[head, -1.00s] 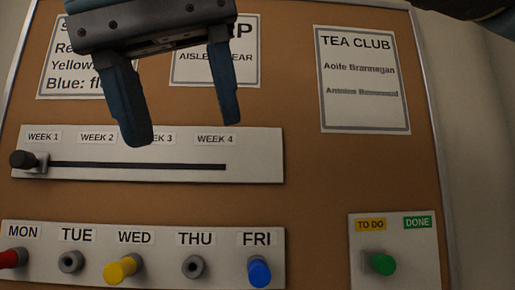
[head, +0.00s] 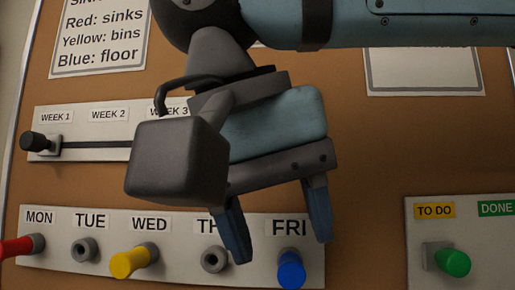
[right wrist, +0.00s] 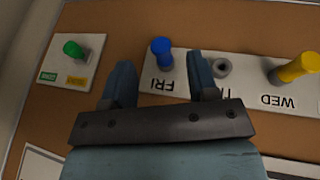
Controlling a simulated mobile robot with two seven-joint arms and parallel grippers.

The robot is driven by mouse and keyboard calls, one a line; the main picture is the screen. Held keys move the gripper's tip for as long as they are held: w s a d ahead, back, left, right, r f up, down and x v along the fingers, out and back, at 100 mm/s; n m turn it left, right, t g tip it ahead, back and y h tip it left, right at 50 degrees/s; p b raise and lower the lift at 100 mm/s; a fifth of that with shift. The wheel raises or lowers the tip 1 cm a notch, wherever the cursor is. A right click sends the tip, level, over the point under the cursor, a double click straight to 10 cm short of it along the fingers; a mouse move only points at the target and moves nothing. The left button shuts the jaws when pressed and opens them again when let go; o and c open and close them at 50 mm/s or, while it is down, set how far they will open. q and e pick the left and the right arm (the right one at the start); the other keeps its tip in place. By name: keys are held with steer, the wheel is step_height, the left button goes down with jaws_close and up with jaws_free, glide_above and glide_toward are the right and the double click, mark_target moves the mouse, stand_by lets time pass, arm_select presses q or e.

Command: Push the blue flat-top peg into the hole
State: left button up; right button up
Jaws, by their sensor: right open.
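The blue peg (head: 291,270) sticks out of its collar under the FRI label on the weekday board (head: 180,275). The blue peg also shows in the right wrist view (right wrist: 162,48). My right gripper (head: 284,250) is open, its two blue fingers pointing down on either side of the FRI label, just above the peg in the head view. In the right wrist view, the peg appears between the two fingertips (right wrist: 160,60), beyond them and not gripped. Contact cannot be seen. My left gripper is not in view.
A yellow peg (head: 131,262) sits at WED and a red peg (head: 15,247) at MON. TUE (head: 84,250) and THU (head: 214,259) have empty collars. A black slider knob (head: 40,143) is at WEEK 1.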

mark_target(288, 264)
steer(key=shift+x, duration=1.7)
jaws_close()
steer(key=shift+s, duration=0.15)
steer(key=shift+s, duration=0.55)
steer(key=shift+s+p, duration=0.2)
steer(key=shift+p, duration=0.1)
steer(key=shift+s, duration=0.45)
